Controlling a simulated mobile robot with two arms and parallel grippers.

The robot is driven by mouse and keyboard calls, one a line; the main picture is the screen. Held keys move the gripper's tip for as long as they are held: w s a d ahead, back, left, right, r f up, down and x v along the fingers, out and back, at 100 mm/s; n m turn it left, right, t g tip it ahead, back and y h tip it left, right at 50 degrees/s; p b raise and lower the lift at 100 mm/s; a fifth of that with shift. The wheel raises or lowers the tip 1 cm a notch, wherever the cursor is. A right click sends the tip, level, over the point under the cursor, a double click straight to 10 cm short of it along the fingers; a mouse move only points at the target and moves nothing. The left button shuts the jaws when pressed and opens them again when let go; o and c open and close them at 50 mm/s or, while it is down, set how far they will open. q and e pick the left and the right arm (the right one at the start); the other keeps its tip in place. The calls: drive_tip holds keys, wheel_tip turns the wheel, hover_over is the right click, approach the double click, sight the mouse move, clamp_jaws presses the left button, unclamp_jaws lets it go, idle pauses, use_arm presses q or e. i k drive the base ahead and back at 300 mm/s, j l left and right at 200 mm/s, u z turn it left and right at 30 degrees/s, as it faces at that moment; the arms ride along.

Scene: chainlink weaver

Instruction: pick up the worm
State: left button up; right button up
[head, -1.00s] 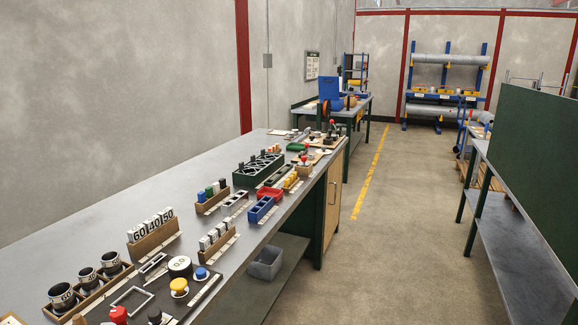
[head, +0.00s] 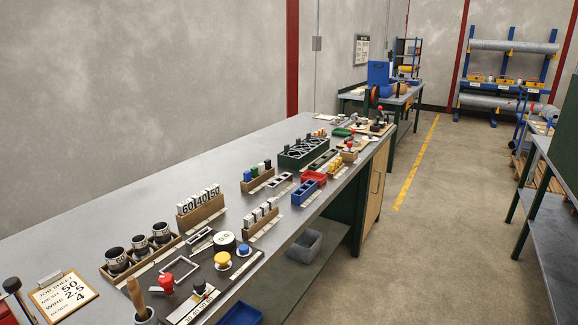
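Neither of my grippers is in view. I cannot tell for certain which thing is the worm. Three dark cylinders (head: 138,248) with pale bands stand in a row in a wooden rack (head: 172,249) at the near left of the grey workbench (head: 130,210). White blocks marked 60, 40 and 50 (head: 199,199) stand in a wooden holder (head: 201,216) behind them. A green crate (head: 303,155) with round openings sits farther along the bench.
A control panel with a white dial (head: 225,241), yellow knob (head: 222,258) and red knob (head: 167,282) lies at the front. A job sheet (head: 63,294) is at near left. Blue (head: 309,187) and red (head: 314,177) trays sit mid-bench.

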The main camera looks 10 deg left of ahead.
sight(118, 261)
drive_tip(key=u, duration=1.4)
drive_tip(key=i+l, duration=0.1)
drive_tip(key=l, duration=0.15)
drive_tip(key=u, duration=0.05)
